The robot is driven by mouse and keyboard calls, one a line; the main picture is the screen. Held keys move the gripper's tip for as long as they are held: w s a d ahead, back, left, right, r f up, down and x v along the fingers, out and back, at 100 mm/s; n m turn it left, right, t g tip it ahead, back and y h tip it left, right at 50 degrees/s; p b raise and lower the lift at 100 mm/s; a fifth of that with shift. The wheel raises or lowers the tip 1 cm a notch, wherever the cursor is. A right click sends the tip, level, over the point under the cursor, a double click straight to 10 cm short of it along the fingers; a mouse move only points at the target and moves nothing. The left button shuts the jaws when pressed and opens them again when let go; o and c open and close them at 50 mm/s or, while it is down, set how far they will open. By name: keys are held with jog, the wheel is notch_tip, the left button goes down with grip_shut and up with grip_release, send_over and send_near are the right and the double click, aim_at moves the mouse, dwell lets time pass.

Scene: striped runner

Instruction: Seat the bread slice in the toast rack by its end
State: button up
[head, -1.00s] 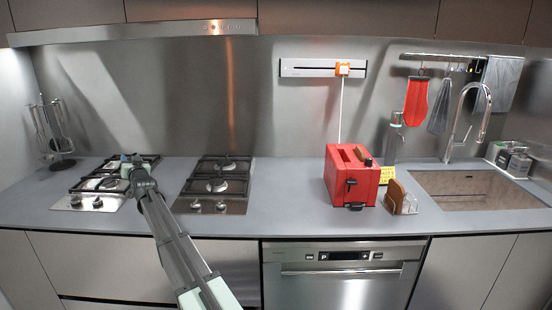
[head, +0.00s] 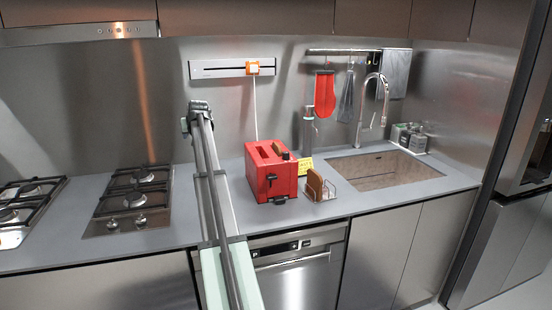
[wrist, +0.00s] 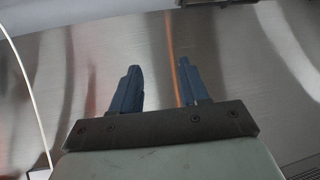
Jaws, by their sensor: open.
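In the head view, the toast rack (head: 331,191) is a small wire stand on the counter, right of the red toaster. Brown bread (head: 314,184) stands upright at the rack; I cannot tell how many slices or exactly how they sit. My gripper, at the arm's raised end (head: 197,108), is up in front of the backsplash, left of and well above the toaster and rack. In the wrist view my gripper (wrist: 161,78) has two blue fingers wide apart with nothing between them. No bread or rack shows there.
The red toaster (head: 268,180) with dark slots stands just left of the rack. A yellow note (head: 305,166) is behind. The sink (head: 380,170) is to the right, a hob (head: 130,205) to the left. A white cord (head: 256,110) hangs above the toaster. The counter's front edge is close.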

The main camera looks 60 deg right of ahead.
jog(key=s+d+r+m+g, duration=0.1)
jog(key=s+d+r, duration=0.1)
jog(key=s+d, duration=0.4)
jog(key=s+d+r+g, duration=0.1)
jog(key=s+d, duration=0.2)
jog(key=s, duration=0.5)
jog(key=m+g+y, duration=0.1)
jog(key=g+y, duration=0.1)
jog(key=g, duration=0.1)
send_near(277, 145)
jog(key=x, duration=0.2)
jog(key=w+x, duration=0.1)
jog(key=x, duration=0.1)
jog(key=shift+s+r, duration=0.1)
jog(key=shift+r, duration=0.1)
jog(key=shift+s+x, duration=0.2)
jog(key=shift+x, duration=1.15)
jog(key=shift+s+x, duration=0.2)
jog(key=shift+x, duration=1.15)
jog(key=shift+d+f, duration=0.1)
jog(key=shift+d, duration=0.1)
jog(key=shift+c, duration=0.3)
grip_shut()
